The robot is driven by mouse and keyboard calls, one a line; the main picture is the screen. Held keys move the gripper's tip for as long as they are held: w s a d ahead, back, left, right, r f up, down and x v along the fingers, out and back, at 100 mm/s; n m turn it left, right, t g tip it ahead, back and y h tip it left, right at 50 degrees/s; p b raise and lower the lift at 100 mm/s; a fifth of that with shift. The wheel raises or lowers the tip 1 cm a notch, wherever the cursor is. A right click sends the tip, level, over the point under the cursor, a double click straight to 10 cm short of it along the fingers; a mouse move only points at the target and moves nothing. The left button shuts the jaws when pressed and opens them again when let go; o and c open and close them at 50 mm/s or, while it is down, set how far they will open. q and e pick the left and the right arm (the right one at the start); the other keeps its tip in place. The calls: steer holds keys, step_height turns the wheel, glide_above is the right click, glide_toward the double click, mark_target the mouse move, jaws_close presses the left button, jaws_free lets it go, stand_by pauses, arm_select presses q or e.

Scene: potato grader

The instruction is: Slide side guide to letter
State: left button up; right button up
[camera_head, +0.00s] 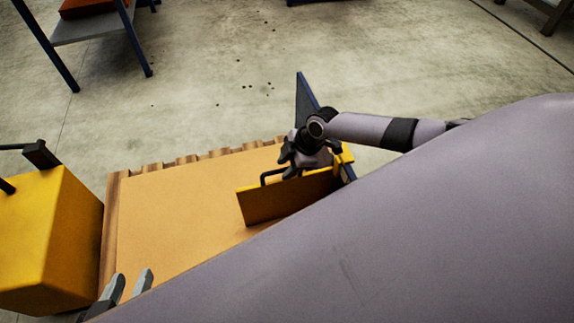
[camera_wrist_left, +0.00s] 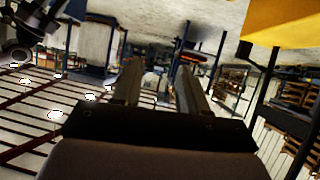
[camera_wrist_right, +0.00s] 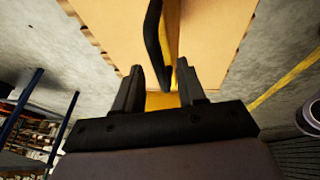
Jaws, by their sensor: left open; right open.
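The side guide (camera_head: 285,200) is a yellow upright plate across the right part of the tan bed (camera_head: 175,215). It has a black bar handle (camera_head: 264,178). My right gripper (camera_head: 292,166) is at the guide's top beside the handle. In the right wrist view the open fingers (camera_wrist_right: 160,75) have the black handle (camera_wrist_right: 153,40) between them, apart from a firm grip, with the yellow guide (camera_wrist_right: 172,30) beyond. My left gripper (camera_head: 130,285) is open and empty at the bed's near left corner; its fingers (camera_wrist_left: 158,75) also show in the left wrist view. No letters are legible.
A yellow box-shaped housing (camera_head: 60,240) with black bars stands left of the bed. A dark blue upright panel (camera_head: 305,98) rises behind my right gripper. A blue-legged table (camera_head: 95,28) stands at the back left. The bed left of the guide is clear.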

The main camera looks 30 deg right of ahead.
jaws_close()
steer(key=shift+w+d+f+b, duration=0.1)
steer(key=shift+w+f+b, duration=0.05)
steer(key=shift+w+b, duration=0.3)
arm_select(q)
steer(key=d+h+b, duration=0.1)
steer(key=w+d+b, duration=0.1)
steer(key=b, duration=0.1)
steer(key=d+f+n+h+b, duration=0.1)
steer(key=d, duration=0.1)
steer(key=shift+w+h, duration=0.15)
steer(key=shift+h, duration=0.15)
arm_select(e)
steer(key=w, duration=0.2)
steer(key=w+d, duration=0.1)
steer(key=w, duration=0.1)
steer(key=shift+r, duration=0.2)
jaws_free()
